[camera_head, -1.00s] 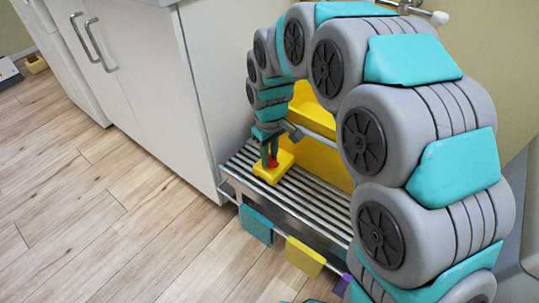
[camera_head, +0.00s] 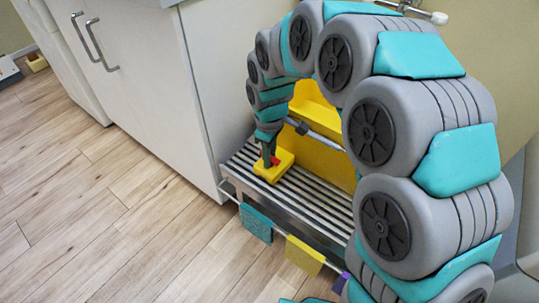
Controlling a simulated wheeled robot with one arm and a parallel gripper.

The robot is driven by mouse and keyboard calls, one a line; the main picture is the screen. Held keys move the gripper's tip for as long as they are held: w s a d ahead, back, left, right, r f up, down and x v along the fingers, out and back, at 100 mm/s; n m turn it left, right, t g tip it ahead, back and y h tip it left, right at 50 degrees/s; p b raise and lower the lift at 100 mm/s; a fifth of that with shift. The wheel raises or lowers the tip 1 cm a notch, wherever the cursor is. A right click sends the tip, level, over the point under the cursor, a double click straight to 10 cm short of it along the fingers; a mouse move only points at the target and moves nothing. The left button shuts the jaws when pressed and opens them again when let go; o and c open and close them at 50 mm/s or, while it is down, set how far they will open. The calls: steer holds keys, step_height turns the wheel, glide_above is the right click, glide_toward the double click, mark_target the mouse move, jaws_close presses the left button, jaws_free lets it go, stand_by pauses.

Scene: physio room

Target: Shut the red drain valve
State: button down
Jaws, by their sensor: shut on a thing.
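The red drain valve (camera_head: 275,160) shows as a small red part on top of a yellow block (camera_head: 272,174). The block sits on a slatted metal rack. My gripper (camera_head: 267,162) points down at the valve from above, its fingers at the red part. It is shut on the red valve, most of which the fingers hide. My grey and teal arm arches over from the right.
The slatted metal rack (camera_head: 315,202) has teal, yellow and purple tags along its front rail. A larger yellow body (camera_head: 325,152) with a grey bar stands behind the block. A white cabinet (camera_head: 150,90) stands close on the left. The wood floor (camera_head: 110,225) in front is clear.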

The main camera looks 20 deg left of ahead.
steer(key=c, duration=0.7)
jaws_free()
step_height(320, 180, up, 7)
steer(key=shift+r, duration=0.4)
